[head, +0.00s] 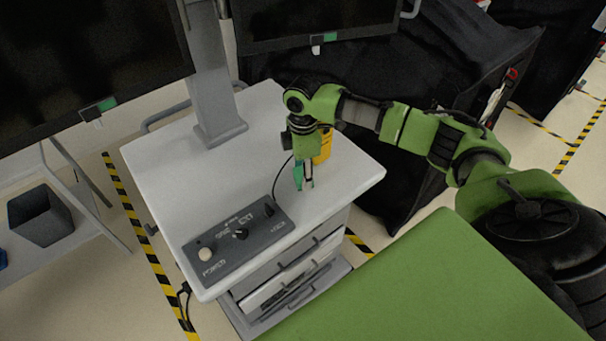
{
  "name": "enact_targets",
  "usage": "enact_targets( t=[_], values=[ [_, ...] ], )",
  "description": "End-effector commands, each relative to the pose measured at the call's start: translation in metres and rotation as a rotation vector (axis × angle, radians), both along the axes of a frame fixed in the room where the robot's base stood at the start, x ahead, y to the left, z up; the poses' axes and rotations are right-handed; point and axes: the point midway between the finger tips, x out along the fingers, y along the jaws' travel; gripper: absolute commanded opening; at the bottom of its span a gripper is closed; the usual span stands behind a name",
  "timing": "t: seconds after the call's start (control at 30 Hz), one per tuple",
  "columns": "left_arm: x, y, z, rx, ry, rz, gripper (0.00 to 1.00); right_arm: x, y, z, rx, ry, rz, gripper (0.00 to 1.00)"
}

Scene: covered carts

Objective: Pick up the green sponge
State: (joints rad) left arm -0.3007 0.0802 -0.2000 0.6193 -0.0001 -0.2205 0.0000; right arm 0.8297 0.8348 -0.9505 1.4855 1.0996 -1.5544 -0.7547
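My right arm reaches in from the right, over the white top of a drawer cart (185,165). My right gripper (304,182) points down at the cart top, close to its right front edge. A small teal-green piece, which looks like the green sponge (298,173), shows at the fingertips. It is narrow and partly hidden by the gripper. I cannot tell whether the fingers are closed on it or only around or beside it, or whether it touches the cart top. My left gripper is not in view.
A yellow object (325,147) stands just behind my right gripper, partly hidden. A dark control box (238,238) with knobs and a cable lies at the cart's front. Monitors (85,60) on a grey post (212,75) rise at the back. The cart top's left part is clear.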

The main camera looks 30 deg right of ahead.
Motion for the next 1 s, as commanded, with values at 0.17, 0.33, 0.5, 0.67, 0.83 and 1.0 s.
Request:
enact_targets(
  t=[0.17,0.33,0.5,0.67,0.83,1.0],
  values=[
    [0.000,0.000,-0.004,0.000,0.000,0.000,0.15,0.001,0.000,0.011,0.001,-0.003,0.000,0.31],
    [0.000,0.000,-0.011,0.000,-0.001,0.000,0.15,-0.003,0.003,0.034,0.001,-0.003,0.003,0.31],
    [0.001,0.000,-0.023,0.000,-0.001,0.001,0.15,-0.026,0.020,0.067,0.002,-0.007,0.006,0.31],
    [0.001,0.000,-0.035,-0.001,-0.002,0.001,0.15,-0.055,0.040,0.095,0.000,-0.003,0.007,0.31],
    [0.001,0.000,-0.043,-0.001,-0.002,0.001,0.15,-0.084,0.061,0.112,0.001,-0.004,0.006,0.31],
    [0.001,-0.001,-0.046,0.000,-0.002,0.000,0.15,-0.104,0.074,0.123,0.000,-0.002,0.003,0.31]
  ],
)
